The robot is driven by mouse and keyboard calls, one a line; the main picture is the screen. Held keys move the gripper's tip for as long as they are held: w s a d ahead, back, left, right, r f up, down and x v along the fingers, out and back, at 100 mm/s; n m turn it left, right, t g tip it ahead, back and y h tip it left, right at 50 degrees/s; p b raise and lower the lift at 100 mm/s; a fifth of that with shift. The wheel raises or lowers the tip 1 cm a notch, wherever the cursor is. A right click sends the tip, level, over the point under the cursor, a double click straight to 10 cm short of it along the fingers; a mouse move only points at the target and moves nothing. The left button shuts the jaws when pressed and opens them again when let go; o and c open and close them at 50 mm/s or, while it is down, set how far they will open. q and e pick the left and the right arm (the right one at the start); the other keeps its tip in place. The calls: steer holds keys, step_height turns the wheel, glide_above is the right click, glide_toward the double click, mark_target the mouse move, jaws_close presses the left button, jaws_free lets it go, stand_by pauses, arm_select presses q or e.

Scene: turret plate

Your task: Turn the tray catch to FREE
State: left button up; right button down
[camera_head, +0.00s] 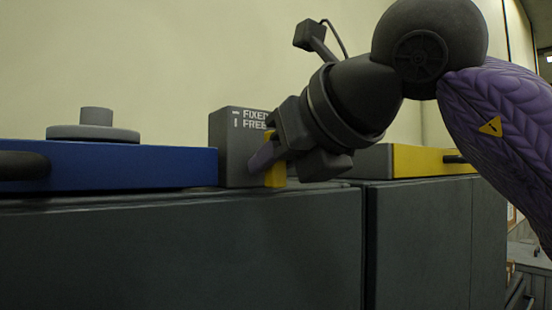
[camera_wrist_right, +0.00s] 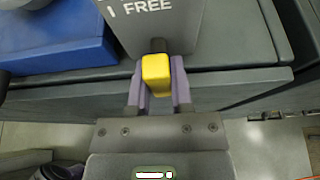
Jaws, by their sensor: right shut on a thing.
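The tray catch is a grey box (camera_head: 229,149) marked FIXED with a level dash and FREE with an upright dash. Its yellow handle (camera_head: 275,177) is on the front face, partly covered by my right gripper (camera_head: 263,158). Yellow shows above and below the fingers, so the handle looks about upright. In the right wrist view, the yellow handle (camera_wrist_right: 156,75) sits between the two purple fingers of my right gripper (camera_wrist_right: 158,90), which is shut on it. The word FREE shows upright above on the grey box (camera_wrist_right: 165,25). My left gripper is not in view.
A blue tray (camera_head: 110,165) with a grey round piece (camera_head: 95,128) on top lies left of the catch. A grey block with a yellow front (camera_head: 425,160) stands to the right. All rest on a dark cabinet (camera_head: 200,245). Open floor shows below in the wrist view.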

steer(key=shift+r, duration=0.15)
steer(key=c, duration=0.8)
jaws_free()
steer(key=shift+s+d, duration=0.2)
steer(key=shift+s, duration=0.05)
steer(key=b+v, duration=0.2)
steer(key=v, duration=0.7)
steer(key=shift+b, duration=0.3)
steer(key=shift+s, duration=0.1)
